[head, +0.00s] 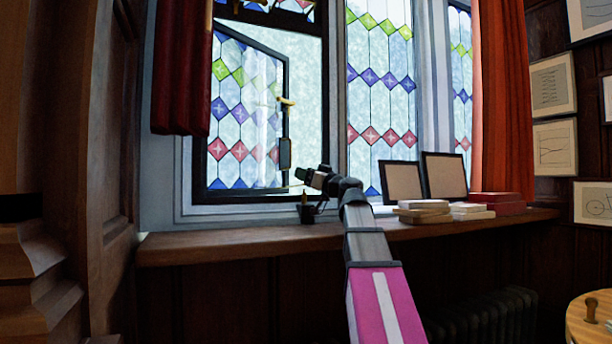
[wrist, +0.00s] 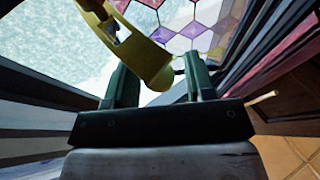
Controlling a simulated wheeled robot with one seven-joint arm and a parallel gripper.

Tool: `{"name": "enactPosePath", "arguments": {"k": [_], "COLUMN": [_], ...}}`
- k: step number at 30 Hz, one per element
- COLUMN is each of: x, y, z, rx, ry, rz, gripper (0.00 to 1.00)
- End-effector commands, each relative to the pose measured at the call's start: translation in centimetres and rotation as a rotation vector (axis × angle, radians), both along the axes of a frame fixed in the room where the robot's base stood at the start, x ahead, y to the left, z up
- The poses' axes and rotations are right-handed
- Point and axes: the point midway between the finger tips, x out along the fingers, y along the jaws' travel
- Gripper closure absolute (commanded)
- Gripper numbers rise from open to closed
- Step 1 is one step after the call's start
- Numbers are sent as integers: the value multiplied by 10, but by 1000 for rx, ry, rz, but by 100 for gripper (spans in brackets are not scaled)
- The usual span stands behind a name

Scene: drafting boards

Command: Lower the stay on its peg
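The stay (wrist: 150,62) is a brass-coloured bar with a rounded end and a pale opening; it enters the wrist view from the top left. In the head view a thin pale line by the open casement's lower edge may be the stay, too small to be sure. My gripper (head: 303,175) is at the window opening, above the sill. In the wrist view its two dark green fingers (wrist: 160,85) stand apart, with the stay's rounded end between them or just beyond. A gap shows between the stay and the right finger. I cannot make out the peg.
The leaded casement (head: 245,115) stands open, with a brass handle (head: 287,101). A small dark pot (head: 307,213) stands on the wooden sill (head: 225,244) below my gripper. Books (head: 422,212) and two dark-framed panels (head: 444,175) are to the right. Red curtains (head: 182,70) hang either side.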

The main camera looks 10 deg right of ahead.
Motion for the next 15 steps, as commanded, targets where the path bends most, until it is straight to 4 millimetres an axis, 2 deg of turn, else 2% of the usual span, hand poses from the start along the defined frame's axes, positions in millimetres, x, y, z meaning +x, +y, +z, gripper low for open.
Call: {"name": "enactPosePath", "arguments": {"k": [5,15], "x": [-10,-46], "y": [-8,-39], "z": [-5,-21], "rx": [0,1], "ry": [0,0], "rz": [-1,-2], "gripper": [50,50]}}
